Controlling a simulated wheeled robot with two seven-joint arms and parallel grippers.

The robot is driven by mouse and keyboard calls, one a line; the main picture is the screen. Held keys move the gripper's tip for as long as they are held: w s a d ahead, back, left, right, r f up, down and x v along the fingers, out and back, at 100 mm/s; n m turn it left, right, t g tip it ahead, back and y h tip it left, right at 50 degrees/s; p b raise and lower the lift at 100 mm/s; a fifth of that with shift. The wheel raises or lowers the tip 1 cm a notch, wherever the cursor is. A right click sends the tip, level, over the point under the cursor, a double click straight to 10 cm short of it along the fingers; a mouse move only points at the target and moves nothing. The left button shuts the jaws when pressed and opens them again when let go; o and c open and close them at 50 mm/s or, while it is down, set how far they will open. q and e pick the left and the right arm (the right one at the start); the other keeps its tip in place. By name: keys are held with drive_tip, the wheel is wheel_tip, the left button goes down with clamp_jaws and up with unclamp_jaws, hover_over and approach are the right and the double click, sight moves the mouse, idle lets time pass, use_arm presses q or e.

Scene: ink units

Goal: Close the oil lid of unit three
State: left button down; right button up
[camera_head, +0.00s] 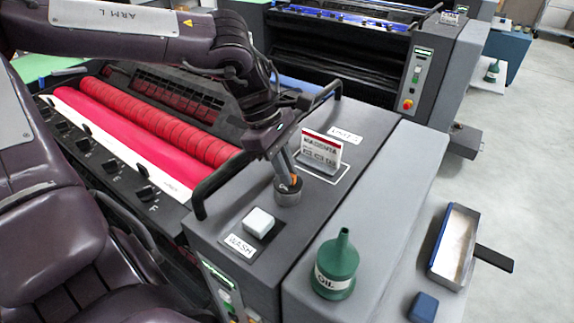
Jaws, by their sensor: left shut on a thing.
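The near printing unit has a dark grey top deck (325,195) with a red-and-white MAGENTA card on it; the small plate behind the card is too small to read surely. My left gripper (291,184) points down at a short round grey oil fitting (288,197) on this deck. It is shut on the oil lid, a small piece with orange showing between the fingertips at the top of the fitting. The fingers hide most of the lid, so I cannot tell how it sits on the fitting. My right gripper is not in view.
The MAGENTA card (320,151) stands close behind my left gripper. A white block (259,222) sits by the WASH label. A green oil can (336,268), a blue block (423,307) and a metal tray (454,245) are at right. Black handles (205,188) edge the rollers.

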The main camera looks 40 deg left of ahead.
use_arm(q)
drive_tip(key=shift+m, duration=0.6)
drive_tip(key=shift+s+m+g, duration=0.1)
drive_tip(key=shift+m+g, duration=0.2)
drive_tip(key=c, duration=1.5)
unclamp_jaws()
drive_tip(key=b+v, duration=0.1)
drive_tip(key=v, duration=0.6)
drive_tip(key=shift+s+a+r, duration=0.1)
drive_tip(key=shift+a+r, duration=0.2)
drive_tip(key=shift+r, duration=0.05)
